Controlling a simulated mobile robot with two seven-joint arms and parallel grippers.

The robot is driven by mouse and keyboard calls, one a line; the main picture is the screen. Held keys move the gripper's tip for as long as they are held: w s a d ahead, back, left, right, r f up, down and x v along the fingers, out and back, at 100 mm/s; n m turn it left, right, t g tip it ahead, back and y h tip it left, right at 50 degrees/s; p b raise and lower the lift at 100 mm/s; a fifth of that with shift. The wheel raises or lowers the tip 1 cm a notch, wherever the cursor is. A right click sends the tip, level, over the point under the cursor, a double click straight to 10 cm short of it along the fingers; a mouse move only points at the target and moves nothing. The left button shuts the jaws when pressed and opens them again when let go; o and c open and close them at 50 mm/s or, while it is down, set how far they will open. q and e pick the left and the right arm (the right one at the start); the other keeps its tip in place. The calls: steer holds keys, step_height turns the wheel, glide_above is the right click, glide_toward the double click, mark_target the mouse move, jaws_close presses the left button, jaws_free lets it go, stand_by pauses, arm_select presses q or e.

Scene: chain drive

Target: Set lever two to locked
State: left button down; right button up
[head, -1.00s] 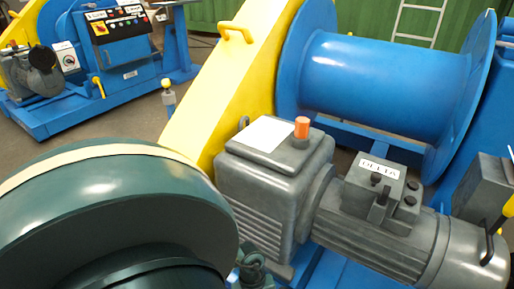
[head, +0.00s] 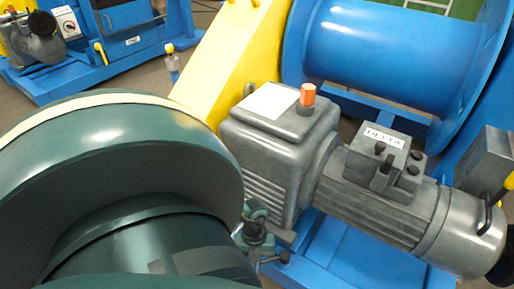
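No lever is legibly marked as two, so I cannot tell which one is lever two. A short post with a yellow knob (head: 169,48) stands upright on the floor side of the blue machine at the upper left. A yellow handle (head: 101,52) sits on that machine's front. At the right edge, a yellow-ended lever (head: 510,182) with a dark rod is partly cut off by the frame, beside a grey box (head: 485,158). Neither of my grippers is in view.
A grey gearbox (head: 262,150) and motor (head: 385,213) with an orange cap (head: 308,94) and a DELTA label fill the middle. Behind are a yellow guard (head: 235,55) and a blue drum (head: 390,55). A large dark green rounded body (head: 150,155) blocks the lower left.

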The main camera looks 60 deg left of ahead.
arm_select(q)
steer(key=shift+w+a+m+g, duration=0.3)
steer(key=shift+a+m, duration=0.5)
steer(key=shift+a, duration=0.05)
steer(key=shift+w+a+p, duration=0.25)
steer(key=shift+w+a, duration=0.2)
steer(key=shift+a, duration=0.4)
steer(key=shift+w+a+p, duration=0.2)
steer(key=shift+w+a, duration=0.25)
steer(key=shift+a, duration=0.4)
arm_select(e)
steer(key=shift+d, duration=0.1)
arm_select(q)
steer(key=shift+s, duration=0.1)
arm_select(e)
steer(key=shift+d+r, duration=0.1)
